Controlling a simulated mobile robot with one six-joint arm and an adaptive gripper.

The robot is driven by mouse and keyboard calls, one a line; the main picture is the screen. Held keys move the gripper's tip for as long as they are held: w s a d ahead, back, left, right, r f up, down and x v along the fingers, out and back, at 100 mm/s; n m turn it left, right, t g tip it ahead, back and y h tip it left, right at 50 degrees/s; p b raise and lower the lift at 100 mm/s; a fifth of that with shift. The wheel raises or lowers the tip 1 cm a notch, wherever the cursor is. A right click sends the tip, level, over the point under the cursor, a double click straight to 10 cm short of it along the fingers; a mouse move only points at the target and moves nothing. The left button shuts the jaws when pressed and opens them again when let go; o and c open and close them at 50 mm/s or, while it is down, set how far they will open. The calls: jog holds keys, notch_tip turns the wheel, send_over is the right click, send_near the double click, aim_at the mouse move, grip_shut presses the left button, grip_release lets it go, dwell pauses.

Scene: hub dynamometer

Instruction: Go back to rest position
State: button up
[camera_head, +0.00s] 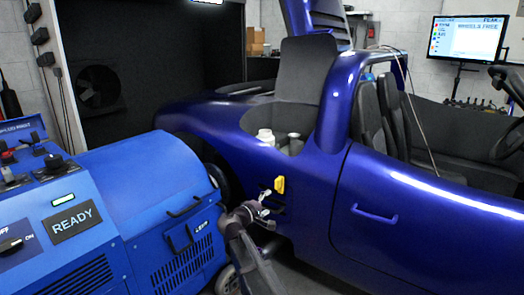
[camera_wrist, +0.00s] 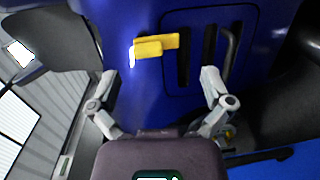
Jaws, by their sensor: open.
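My gripper (camera_head: 256,208) is near the side of the blue car (camera_head: 400,215), just below a yellow piece (camera_head: 279,186). In the wrist view my gripper (camera_wrist: 159,84) is open, with its two fingers spread wide and nothing between them. The yellow piece (camera_wrist: 156,46) shows ahead of the fingertips against the car's blue side (camera_wrist: 140,15), apart from them. Dark slots and a dark handle (camera_wrist: 230,48) lie to its right. In the head view my arm reaches in from the bottom, between the blue machine and the car.
A blue dynamometer machine (camera_head: 165,190) with a "READY" display (camera_head: 76,219) stands close on the left. White and grey bottles (camera_head: 266,137) sit in the car's open recess. A monitor (camera_head: 467,38) reading "WHEELS FREE" hangs at the back right. The gap around my arm is narrow.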

jog(key=s+d+f+m+g+y+p, duration=0.1)
jog(key=s+d+f+m+g+p, duration=0.3)
jog(key=s+d, duration=0.45)
jog(key=s+d+f+m+g+y+p, duration=0.25)
jog(key=s+d+g+y, duration=0.2)
jog(key=s, duration=0.55)
jog(key=s+d+f+m+g+y+p, duration=0.1)
jog(key=s+d+m+g+y+p, duration=0.25)
jog(key=s, duration=0.55)
notch_tip(320, 180, up, 38)
jog(key=a+y+p, duration=0.1)
jog(key=p, duration=3.6)
jog(key=shift+s+g+y, duration=0.15)
jog(key=shift+g+y, duration=0.25)
